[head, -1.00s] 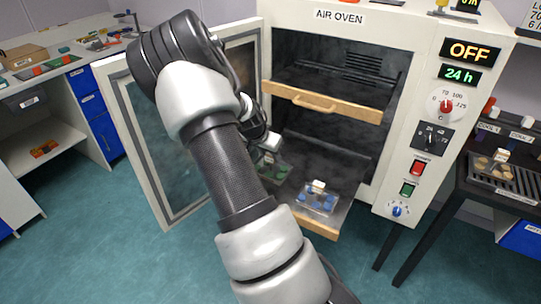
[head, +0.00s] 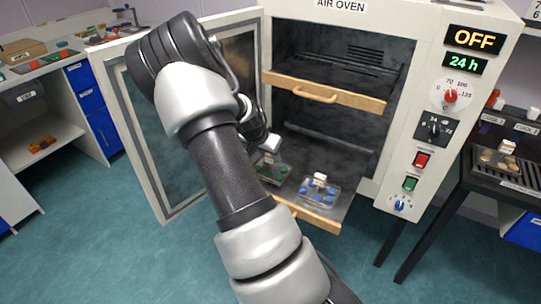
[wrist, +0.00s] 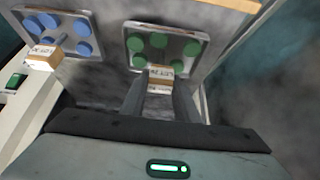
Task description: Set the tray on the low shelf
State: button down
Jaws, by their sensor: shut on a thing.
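A clear tray with green discs (wrist: 165,47) has a labelled white-and-tan block (wrist: 160,80) as its grip. My gripper (wrist: 158,92) is shut on this block, one finger on each side. In the head view the green-disc tray (head: 272,170) is over the left part of the pulled-out low shelf (head: 335,212), partly hidden by my arm. It looks level and close to the shelf surface; I cannot tell whether it touches. A similar tray with blue discs (head: 318,191) sits on the shelf to its right, and shows at the upper left in the wrist view (wrist: 62,37).
The oven door (head: 150,150) stands open on the left. A wooden-fronted upper shelf (head: 345,97) sticks out above the low shelf. The oven's control panel (head: 440,130) is on the right. A dark side table (head: 480,187) with a rack stands further right.

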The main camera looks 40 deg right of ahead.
jog(key=shift+f, duration=0.1)
dwell(0.4)
jog(key=shift+f+b, duration=0.55)
jog(key=shift+b, duration=0.05)
jog(key=c, duration=1.3)
grip_release()
jog(key=shift+r, duration=0.1)
notch_tip(320, 180, up, 6)
jog(key=p, duration=0.4)
